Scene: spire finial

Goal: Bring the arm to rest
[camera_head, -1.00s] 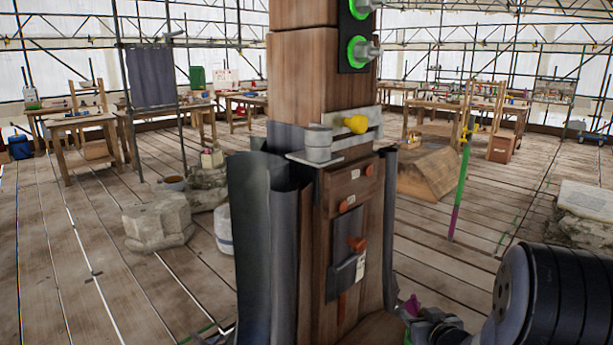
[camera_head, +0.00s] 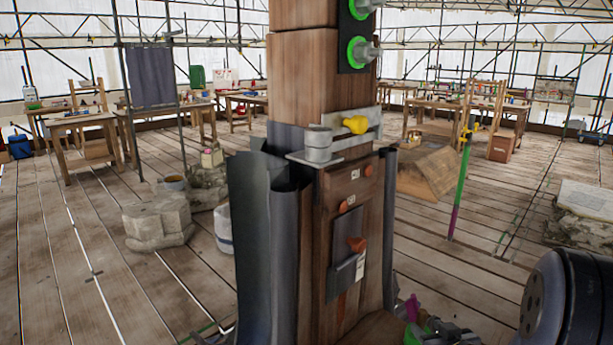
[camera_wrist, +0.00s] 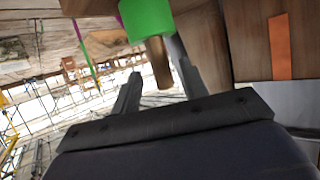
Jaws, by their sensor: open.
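My arm (camera_head: 575,300) shows dark and rounded at the lower right of the head view. My gripper (camera_wrist: 155,62) shows in the wrist view with its two grey fingers apart. In the head view a green and a purple piece (camera_head: 412,307) show low beside the post, next to grey parts that are partly cut off by the frame edge.
A wooden post (camera_head: 352,230) with a yellow knob (camera_head: 355,125), a metal cup and orange knobs stands close in front. A green and purple pole (camera_head: 460,190) stands to its right. Stone blocks (camera_head: 158,222) lie to the left. Work tables stand behind; plank floor is open on both sides.

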